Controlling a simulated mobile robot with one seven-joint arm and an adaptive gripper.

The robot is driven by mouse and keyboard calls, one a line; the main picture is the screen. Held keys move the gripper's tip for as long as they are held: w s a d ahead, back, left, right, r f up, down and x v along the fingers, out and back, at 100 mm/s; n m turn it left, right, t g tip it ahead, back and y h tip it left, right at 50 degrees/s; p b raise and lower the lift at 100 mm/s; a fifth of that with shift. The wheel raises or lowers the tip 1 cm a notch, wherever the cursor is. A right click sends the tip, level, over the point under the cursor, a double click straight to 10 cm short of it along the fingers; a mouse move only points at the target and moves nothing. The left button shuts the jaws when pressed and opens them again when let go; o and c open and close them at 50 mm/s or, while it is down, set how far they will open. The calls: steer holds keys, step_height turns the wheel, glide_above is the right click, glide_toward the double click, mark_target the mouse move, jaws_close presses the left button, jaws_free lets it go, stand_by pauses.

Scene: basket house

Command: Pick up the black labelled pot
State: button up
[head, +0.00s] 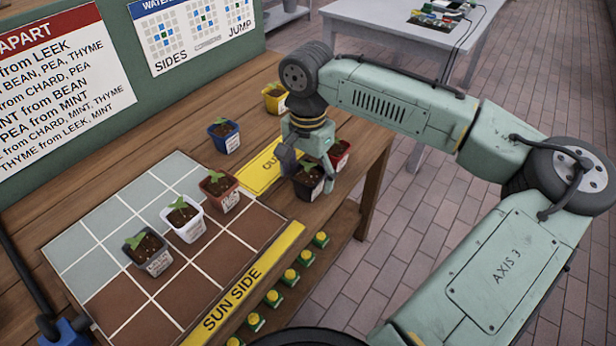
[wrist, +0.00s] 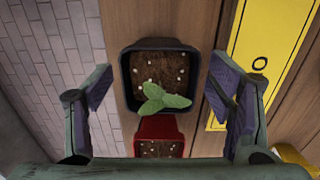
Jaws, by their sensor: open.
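A black labelled pot (head: 308,188) with a seedling stands near the right edge of the wooden bench, past the end of the tiled grid. My gripper (head: 307,168) is above it, pointing down, with its fingers open and straddling the pot's upper part. In the wrist view the pot (wrist: 160,68) lies between the spread fingers (wrist: 161,92), upright, with soil and green leaves showing. I cannot tell whether either finger touches it. A dark grey labelled pot (head: 148,253) stands on the front part of the grid.
A red pot (head: 340,154) stands close behind the black one; it also shows in the wrist view (wrist: 160,128). White (head: 185,226) and brown-red (head: 218,190) pots stand on the grid (head: 120,205). Blue (head: 224,138) and yellow (head: 274,98) pots stand farther back. A yellow sign (head: 262,172) lies left of my gripper.

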steer(key=shift+f, duration=0.4)
steer(key=shift+c, duration=0.2)
steer(key=c, duration=1.3)
steer(key=shift+r, duration=0.1)
